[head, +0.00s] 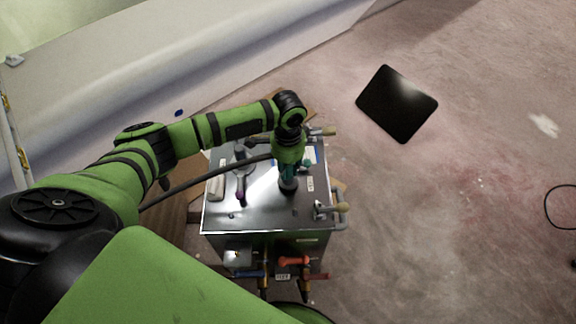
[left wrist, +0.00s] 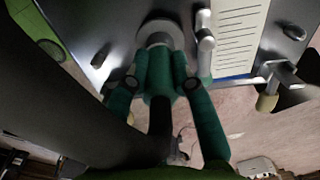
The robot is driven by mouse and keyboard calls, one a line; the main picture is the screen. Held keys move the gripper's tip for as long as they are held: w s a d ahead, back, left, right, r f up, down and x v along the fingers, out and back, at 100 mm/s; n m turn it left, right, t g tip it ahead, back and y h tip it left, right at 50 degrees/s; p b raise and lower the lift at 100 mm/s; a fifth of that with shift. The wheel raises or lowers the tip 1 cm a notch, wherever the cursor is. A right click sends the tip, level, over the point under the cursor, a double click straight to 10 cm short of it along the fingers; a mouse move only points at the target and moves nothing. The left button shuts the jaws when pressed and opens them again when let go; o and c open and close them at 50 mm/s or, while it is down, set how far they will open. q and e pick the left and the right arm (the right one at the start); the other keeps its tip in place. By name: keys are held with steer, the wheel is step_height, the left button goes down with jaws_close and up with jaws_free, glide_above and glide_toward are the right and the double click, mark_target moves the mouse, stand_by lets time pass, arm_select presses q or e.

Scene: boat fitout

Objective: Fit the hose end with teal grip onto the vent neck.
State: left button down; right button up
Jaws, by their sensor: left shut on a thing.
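My left gripper (head: 289,173) points down over the top of the metal box (head: 262,212). It is shut on the hose end with teal grip, which shows between the fingers in the left wrist view (left wrist: 160,78). The dark hose (head: 205,177) runs off to the left from the gripper. A round grey fitting, seemingly the vent neck (left wrist: 160,32), is directly beyond the hose end, in line with it. The gripper hides most of the contact, so I cannot tell whether the hose end is seated on it. My right gripper is not in view.
A purple-ended piece (head: 241,196) and a pale block (head: 217,187) are on the box top, left of my gripper. An orange handle (head: 294,261) is on the front. A black panel (head: 397,103) lies on clear floor.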

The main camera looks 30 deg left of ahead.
arm_select(q)
steer(key=shift+f, duration=0.15)
steer(key=shift+f, duration=0.45)
stand_by(0.4)
steer(key=c, duration=1)
jaws_free()
steer(key=shift+o, duration=0.5)
steer(key=o, duration=0.5)
steer(key=shift+r, duration=0.1)
